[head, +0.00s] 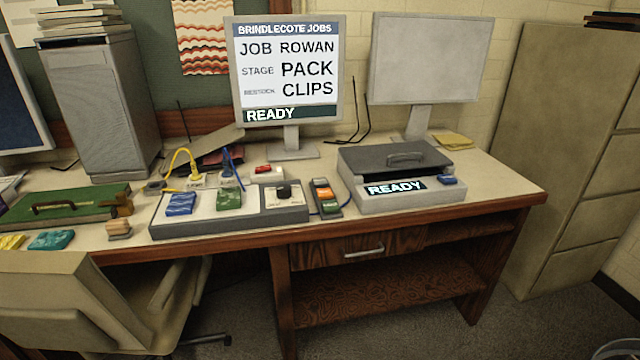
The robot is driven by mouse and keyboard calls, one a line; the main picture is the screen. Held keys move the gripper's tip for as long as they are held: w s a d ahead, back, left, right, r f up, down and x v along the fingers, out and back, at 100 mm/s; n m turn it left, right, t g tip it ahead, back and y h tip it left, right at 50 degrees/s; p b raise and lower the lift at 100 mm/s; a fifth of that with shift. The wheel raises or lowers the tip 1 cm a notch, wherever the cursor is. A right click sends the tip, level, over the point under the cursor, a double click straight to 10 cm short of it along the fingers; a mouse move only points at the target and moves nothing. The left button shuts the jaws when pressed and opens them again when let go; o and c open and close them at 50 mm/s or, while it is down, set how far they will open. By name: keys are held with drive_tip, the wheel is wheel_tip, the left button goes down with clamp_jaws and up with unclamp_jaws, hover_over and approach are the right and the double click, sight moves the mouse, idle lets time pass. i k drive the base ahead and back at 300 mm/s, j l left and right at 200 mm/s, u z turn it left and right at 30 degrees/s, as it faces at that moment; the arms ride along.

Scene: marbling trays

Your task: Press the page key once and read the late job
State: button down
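The lit monitor (288,75) stands at the back of the desk. It reads BRINDLECOTE JOBS, JOB ROWAN, STAGE PACK, a small faint label that looks like RESTOCK, then CLIPS, with READY along the bottom. No key shows a readable page label, so I cannot tell which is the page key. Candidates are a small block with a red top (263,170), a strip with orange and green keys (325,196), and a blue key (448,180) on the grey lidded machine (405,202), whose front display reads READY. My gripper is not in view.
A grey control panel (285,215) with a black knob, a blue pad (180,204) and a green pad (229,199) sits mid-desk. A blank monitor (428,58) stands behind the machine. A chair (100,300) blocks the left front; a filing cabinet (560,150) stands right.

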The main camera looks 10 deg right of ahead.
sight(319, 182)
drive_tip(key=i+u, duration=0.15)
drive_tip(key=i, duration=0.3)
drive_tip(key=i+l+u, duration=0.1)
drive_tip(key=i, duration=0.4)
drive_tip(key=i+l+u, duration=0.15)
drive_tip(key=i, duration=0.3)
drive_tip(key=i+l+u, duration=0.15)
drive_tip(key=i, duration=0.3)
